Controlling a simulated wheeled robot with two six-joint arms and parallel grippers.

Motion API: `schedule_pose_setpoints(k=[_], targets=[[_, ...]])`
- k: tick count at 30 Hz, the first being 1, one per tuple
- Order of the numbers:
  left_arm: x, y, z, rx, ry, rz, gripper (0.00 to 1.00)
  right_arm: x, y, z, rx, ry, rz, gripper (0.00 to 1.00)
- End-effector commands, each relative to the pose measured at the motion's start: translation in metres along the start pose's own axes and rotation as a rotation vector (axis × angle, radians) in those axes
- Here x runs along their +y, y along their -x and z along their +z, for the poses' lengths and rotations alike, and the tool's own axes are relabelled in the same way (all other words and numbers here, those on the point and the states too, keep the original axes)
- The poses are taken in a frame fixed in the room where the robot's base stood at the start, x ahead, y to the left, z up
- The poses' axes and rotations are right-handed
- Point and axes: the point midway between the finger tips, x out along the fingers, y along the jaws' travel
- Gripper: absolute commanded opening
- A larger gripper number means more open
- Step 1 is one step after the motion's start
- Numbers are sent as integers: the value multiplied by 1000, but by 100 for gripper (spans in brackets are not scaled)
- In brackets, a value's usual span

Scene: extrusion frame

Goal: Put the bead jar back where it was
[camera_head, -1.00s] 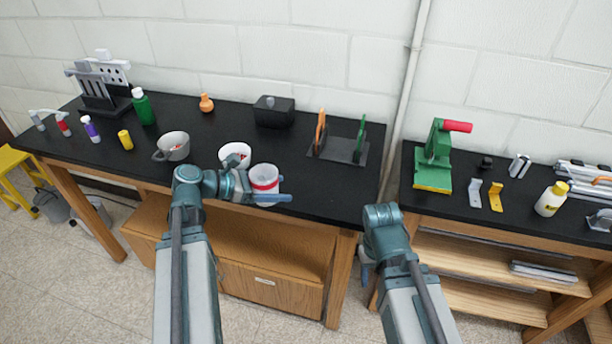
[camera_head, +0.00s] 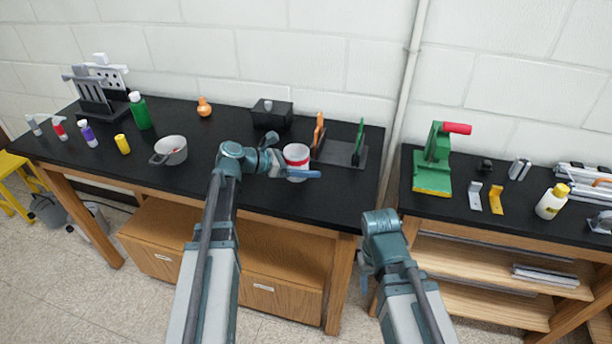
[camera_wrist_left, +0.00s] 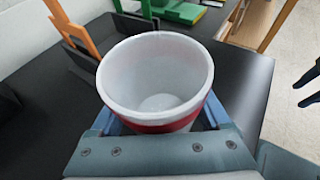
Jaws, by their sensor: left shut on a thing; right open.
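The bead jar (camera_head: 297,154) is a white open-topped jar with a red band. My left gripper (camera_head: 297,173) is shut on it, with blue fingers on both sides, over the right part of the left bench. In the left wrist view the jar (camera_wrist_left: 156,75) fills the middle, upright; its inside looks empty and pale. I cannot tell whether its base touches the bench. My right gripper (camera_head: 367,266) is open and low in front of the gap between the benches, partly hidden by its own arm.
An orange and green rack (camera_head: 341,152) stands just right of the jar, and a black box (camera_head: 271,115) behind it. A grey pot (camera_head: 170,150) sits to the left. The left bench's front right top (camera_head: 335,208) is clear. A green press (camera_head: 433,165) stands on the right bench.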

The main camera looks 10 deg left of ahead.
Motion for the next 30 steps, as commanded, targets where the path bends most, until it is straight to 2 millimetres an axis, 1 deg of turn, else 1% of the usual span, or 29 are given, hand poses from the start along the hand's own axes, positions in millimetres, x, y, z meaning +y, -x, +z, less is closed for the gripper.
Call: schedule_pose_setpoints(k=[1,6,8,16,20,21,24,30], targets=[[0,-4,-12,0,0,0,23,-1,-12,-1,0,0,0,50],[0,-13,-32,0,0,0,23,-3,-34,-2,0,0,0,50],[0,-14,-35,0,0,0,23,-4,-37,-2,0,0,0,50],[0,-13,-33,0,0,0,23,-3,-35,-2,0,1,0,50],[0,-14,-37,0,0,0,23,-4,-39,-2,0,1,0,50],[0,-14,-36,0,0,0,84,-4,-38,-2,0,1,0,50],[0,-14,-35,0,0,0,100,-4,-38,-2,0,0,0,50],[0,-14,-35,0,0,0,100,-4,-37,-2,0,0,0,50]])
